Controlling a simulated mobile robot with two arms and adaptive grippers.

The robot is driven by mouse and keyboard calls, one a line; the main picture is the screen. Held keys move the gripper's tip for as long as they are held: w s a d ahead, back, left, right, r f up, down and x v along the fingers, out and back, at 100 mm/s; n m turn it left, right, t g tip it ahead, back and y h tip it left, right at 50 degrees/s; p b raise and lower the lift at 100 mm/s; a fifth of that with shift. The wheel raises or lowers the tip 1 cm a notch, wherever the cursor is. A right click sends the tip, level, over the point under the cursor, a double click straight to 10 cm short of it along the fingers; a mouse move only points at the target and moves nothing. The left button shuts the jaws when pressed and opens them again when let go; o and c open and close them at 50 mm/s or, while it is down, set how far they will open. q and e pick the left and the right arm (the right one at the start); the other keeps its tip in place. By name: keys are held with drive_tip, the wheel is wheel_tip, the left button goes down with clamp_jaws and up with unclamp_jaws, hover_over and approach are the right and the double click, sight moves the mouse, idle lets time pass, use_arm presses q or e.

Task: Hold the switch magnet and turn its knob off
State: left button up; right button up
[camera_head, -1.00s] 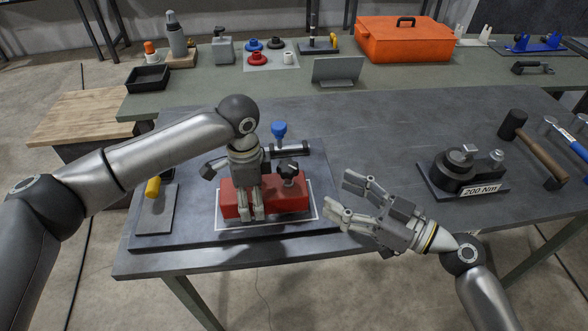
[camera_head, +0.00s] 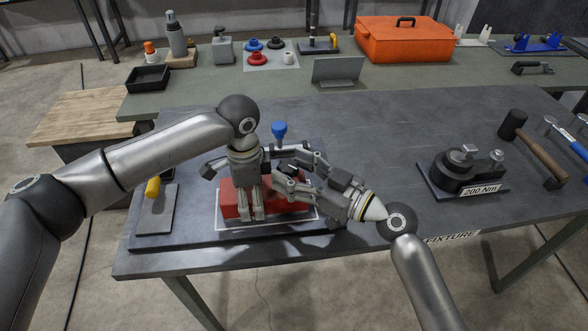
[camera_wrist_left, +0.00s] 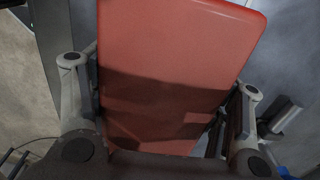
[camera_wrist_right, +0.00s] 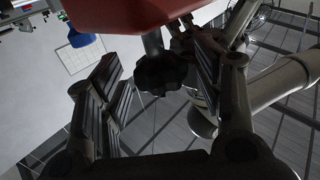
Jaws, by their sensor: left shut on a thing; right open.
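The switch magnet is a red block (camera_head: 232,203) on the dark fixture plate, inside a white outline. It fills the left wrist view (camera_wrist_left: 180,70), with a finger on each side. My left gripper (camera_head: 250,213) is shut on the red block from above. The black knob (camera_wrist_right: 160,72) shows in the right wrist view on a short stem from the red body (camera_wrist_right: 120,12). My right gripper (camera_head: 285,178) is open at the block's right end, its fingers on either side of the knob. In the right wrist view I cannot tell whether they touch it. In the head view the knob is mostly hidden by the fingers.
A blue-knobbed clamp (camera_head: 279,131) stands just behind the block. The 200 Nm torque unit (camera_head: 466,175) and a hammer (camera_head: 535,148) lie to the right. The table between is clear.

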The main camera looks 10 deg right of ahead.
drive_tip(key=shift+c, duration=0.4)
drive_tip(key=c, duration=0.9)
drive_tip(key=shift+c, duration=0.2)
drive_tip(key=shift+n, duration=0.3)
drive_tip(key=shift+w+d+n+g+y, duration=0.15)
drive_tip(key=shift+n+g+y, duration=0.65)
drive_tip(key=shift+g, duration=0.4)
drive_tip(key=n+g+y, duration=0.1)
drive_tip(key=g, duration=0.1)
drive_tip(key=n+g+y, duration=0.1)
drive_tip(key=g, duration=0.1)
drive_tip(key=n+g, duration=0.2)
drive_tip(key=shift+w+y, duration=0.35)
drive_tip(key=shift+y, duration=0.05)
drive_tip(key=n+g, duration=0.2)
drive_tip(key=g, duration=0.1)
drive_tip(key=n+g, duration=0.2)
drive_tip(key=g, duration=0.2)
drive_tip(key=shift+w, duration=0.2)
drive_tip(key=shift+f+n+g+h, duration=0.15)
drive_tip(key=shift+n+g+h, duration=0.65)
drive_tip(key=shift+n+g, duration=1.15)
drive_tip(key=shift+g, duration=0.75)
